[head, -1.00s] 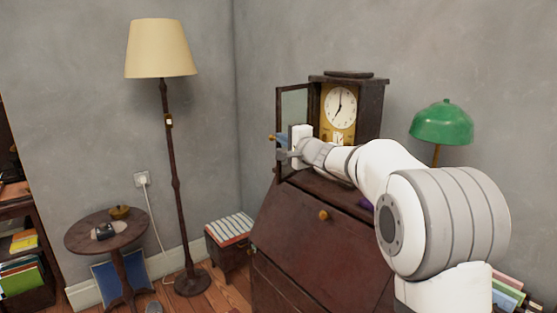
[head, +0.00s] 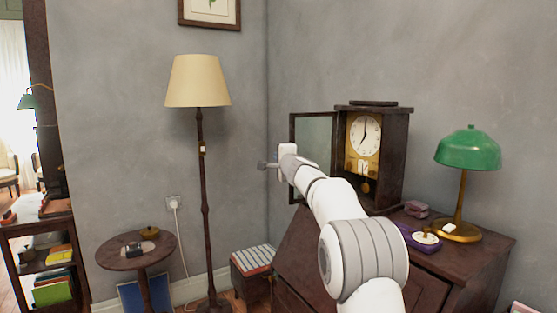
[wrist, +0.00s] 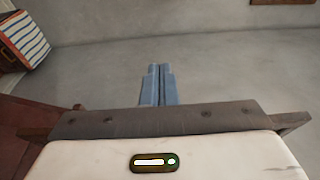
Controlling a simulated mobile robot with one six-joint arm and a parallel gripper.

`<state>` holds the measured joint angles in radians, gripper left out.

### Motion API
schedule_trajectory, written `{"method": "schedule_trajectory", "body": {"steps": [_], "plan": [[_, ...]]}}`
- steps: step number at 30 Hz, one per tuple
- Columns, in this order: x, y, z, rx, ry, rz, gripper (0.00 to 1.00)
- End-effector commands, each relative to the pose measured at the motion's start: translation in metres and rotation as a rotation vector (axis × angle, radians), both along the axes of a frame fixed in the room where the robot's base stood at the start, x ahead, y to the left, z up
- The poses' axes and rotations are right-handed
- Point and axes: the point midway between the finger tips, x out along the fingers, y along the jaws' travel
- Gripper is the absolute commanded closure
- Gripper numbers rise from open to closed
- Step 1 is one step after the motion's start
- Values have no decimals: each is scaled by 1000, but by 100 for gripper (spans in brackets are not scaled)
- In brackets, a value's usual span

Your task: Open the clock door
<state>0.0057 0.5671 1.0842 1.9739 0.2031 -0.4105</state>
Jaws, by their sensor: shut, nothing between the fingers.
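The wooden clock (head: 396,160) stands on the desk in the head view, with a white dial and a pendulum in plain sight. Its glazed door (head: 313,132) stands open, swung out to the left of the case. My gripper (head: 262,165) is just left of the door's outer edge, and my wrist and forearm overlap the door's lower part. Whether the arm touches the door cannot be told. In the wrist view my gripper (wrist: 157,70) has its two blue fingers together with nothing between them. The clock does not show in that view.
The desk (head: 460,255) also bears a green lamp (head: 468,150) and a purple telephone-like object (head: 415,238) right of the clock. Left are a floor lamp (head: 203,170), a round table (head: 112,252) and a striped stool (head: 252,258). Bare wall lies beyond my fingers.

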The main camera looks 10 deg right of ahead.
Motion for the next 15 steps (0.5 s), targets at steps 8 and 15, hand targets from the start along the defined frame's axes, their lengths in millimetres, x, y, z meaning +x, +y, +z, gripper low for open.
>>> {"method": "schedule_trajectory", "body": {"steps": [8,15], "plan": [[0,-8,0,0,0,-9,100],[0,-10,0,0,0,-12,100]]}}
